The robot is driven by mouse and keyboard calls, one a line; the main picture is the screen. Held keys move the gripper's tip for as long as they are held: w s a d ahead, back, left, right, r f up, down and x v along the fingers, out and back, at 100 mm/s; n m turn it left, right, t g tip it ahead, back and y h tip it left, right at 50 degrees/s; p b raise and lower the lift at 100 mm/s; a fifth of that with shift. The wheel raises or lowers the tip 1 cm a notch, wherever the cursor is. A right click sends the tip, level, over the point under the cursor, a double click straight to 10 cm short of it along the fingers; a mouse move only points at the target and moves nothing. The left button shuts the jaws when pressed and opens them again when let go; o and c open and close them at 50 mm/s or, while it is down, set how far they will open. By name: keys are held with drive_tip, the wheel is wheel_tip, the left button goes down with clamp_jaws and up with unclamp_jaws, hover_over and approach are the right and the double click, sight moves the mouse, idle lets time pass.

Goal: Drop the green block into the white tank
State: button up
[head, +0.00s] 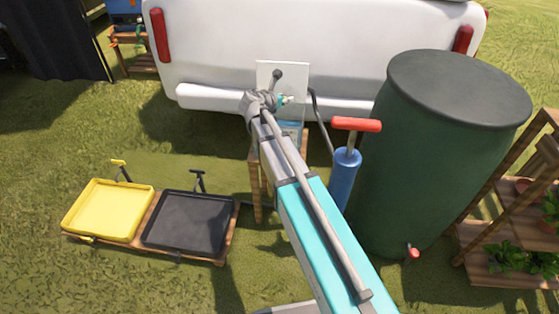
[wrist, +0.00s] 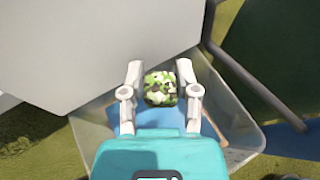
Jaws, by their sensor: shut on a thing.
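The green block (wrist: 160,90), with a white, green and dark camouflage pattern, is between the two grey fingers of my gripper (wrist: 160,82) in the wrist view. My gripper is shut on it. Behind and below it is a pale, see-through tank (wrist: 243,132) with blue showing inside; the block appears over its opening, but its height cannot be told. In the head view my gripper (head: 284,100) is in front of a white upright panel at the van's rear. The tank is mostly hidden there by my arm, and the block is not clear.
A blue pump (head: 344,180) with a red handle stands right of my arm, its dark hose running up near the gripper. A large green barrel (head: 420,170) and a plant shelf (head: 520,235) are further right. A yellow tray (head: 108,210) and a black tray (head: 187,222) lie left.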

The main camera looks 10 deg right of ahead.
drive_tip(key=shift+f+b, duration=0.8)
drive_tip(key=shift+f, duration=0.3)
drive_tip(key=o, duration=1)
drive_tip(key=shift+s, duration=0.25)
